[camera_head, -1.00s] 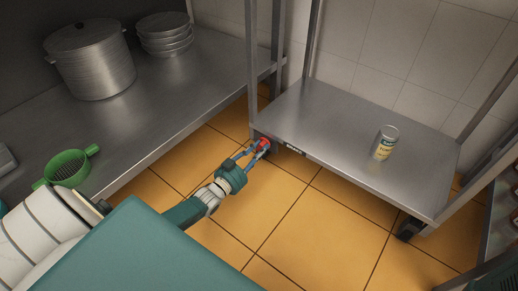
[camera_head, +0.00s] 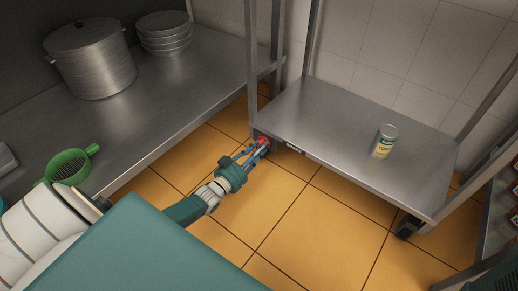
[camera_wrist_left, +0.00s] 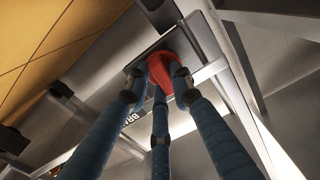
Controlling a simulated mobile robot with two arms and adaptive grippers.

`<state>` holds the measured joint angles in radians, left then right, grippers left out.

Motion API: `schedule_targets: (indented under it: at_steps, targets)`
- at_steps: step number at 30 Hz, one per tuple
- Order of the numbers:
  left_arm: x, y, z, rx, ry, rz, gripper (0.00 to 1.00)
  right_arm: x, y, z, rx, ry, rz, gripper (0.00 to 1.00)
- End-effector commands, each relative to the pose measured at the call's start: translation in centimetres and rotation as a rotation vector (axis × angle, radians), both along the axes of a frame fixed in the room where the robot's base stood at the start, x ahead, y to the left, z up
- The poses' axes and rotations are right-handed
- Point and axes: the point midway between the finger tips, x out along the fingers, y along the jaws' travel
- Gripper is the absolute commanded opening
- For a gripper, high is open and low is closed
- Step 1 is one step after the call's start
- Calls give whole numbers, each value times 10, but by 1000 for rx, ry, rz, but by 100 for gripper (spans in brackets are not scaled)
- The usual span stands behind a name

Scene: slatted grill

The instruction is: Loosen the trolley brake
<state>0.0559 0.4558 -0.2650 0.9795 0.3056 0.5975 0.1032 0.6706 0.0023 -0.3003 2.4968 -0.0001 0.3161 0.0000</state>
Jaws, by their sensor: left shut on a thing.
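The metal trolley (camera_head: 340,120) stands by the tiled wall. A red brake part (camera_head: 263,141) sits at its near left corner, low by the leg. My left gripper (camera_head: 259,148) reaches it from the lower left. In the left wrist view the gripper's blue fingers (camera_wrist_left: 158,80) close around the lower end of the red brake part (camera_wrist_left: 185,42). A dark label with pale letters (camera_head: 290,149), partly readable, is on the trolley's front edge beside it. The caster under that corner is hidden. My right gripper does not show clearly.
A can (camera_head: 384,142) stands on the trolley shelf. A dark caster (camera_head: 408,228) is under the trolley's near right corner. At left, a steel counter (camera_head: 150,110) holds a large pot (camera_head: 92,65), stacked bowls (camera_head: 164,34) and a green strainer (camera_head: 70,168). The orange tiled floor in front is clear.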

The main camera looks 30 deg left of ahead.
Motion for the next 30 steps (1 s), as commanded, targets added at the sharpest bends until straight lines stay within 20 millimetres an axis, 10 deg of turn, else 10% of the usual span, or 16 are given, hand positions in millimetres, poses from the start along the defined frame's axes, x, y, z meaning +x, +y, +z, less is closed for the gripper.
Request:
schedule_targets:
  at_steps: [2,3,6,17,30]
  targets:
    - [-1,0,-2,1,5,0,0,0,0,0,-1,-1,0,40]
    - [-1,0,-2,1,5,0,28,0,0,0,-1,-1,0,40]
    - [-1,0,-2,1,4,-1,42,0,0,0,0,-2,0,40]
    - [-6,0,-1,1,2,0,42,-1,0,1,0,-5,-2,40]
    - [-90,7,-2,1,5,0,42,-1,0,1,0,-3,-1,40]
